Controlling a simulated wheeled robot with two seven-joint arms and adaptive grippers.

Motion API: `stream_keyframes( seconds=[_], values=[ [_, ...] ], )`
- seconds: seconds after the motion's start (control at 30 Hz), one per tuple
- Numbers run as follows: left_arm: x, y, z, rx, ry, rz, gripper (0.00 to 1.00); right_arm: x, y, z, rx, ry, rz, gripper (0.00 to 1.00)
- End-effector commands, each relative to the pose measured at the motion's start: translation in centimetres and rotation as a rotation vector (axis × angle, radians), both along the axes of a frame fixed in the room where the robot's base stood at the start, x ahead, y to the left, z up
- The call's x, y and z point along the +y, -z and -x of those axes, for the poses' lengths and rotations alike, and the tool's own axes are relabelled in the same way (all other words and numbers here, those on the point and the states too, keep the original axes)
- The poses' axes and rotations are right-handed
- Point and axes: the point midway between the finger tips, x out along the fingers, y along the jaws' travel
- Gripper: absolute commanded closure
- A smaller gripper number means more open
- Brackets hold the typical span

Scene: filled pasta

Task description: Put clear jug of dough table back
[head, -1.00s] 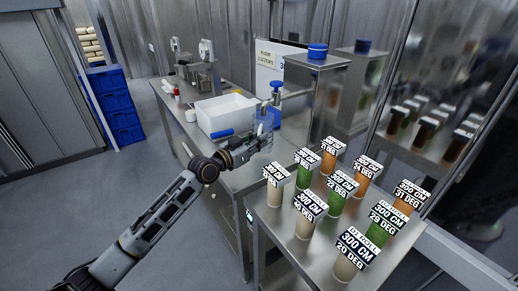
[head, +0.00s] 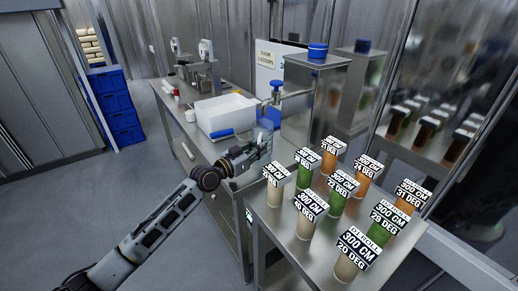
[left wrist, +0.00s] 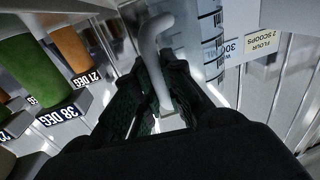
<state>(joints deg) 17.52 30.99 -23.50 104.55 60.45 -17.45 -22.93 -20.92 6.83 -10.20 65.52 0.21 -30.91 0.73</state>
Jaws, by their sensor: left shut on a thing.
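My left gripper (head: 256,150) is shut on the light handle of a clear jug, beside the steel worktable with the white tub. In the left wrist view the handle (left wrist: 152,52) runs down between the dark fingers (left wrist: 160,110), and the clear jug wall with dark measuring lines (left wrist: 212,42) shows behind it. In the head view the jug is faint and hard to make out against the steel. The long steel worktable (head: 225,150) runs back along the wall. My right gripper is not in view.
A nearer steel table (head: 285,235) holds several labelled cups of green, orange and cream contents. Blue crates (head: 120,115) stand at the back left.

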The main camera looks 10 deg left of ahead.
Motion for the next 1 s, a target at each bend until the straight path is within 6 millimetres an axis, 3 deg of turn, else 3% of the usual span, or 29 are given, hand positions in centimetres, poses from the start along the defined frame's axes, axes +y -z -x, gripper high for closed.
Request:
stream_keyframes(
  seconds=[0.2,0.23,0.37,1.0],
  values=[
    [-0.01,0.09,-0.01,-0.001,0.000,0.000,1.00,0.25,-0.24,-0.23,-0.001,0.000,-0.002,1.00],
    [0.00,0.13,0.00,0.000,0.000,0.000,0.85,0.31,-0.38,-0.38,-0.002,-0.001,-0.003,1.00],
    [-0.01,0.11,0.01,0.000,0.000,0.000,0.68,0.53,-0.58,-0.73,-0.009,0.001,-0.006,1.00],
    [0.12,-0.09,0.14,0.000,0.000,-0.001,0.67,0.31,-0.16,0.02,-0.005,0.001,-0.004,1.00]
  ],
)
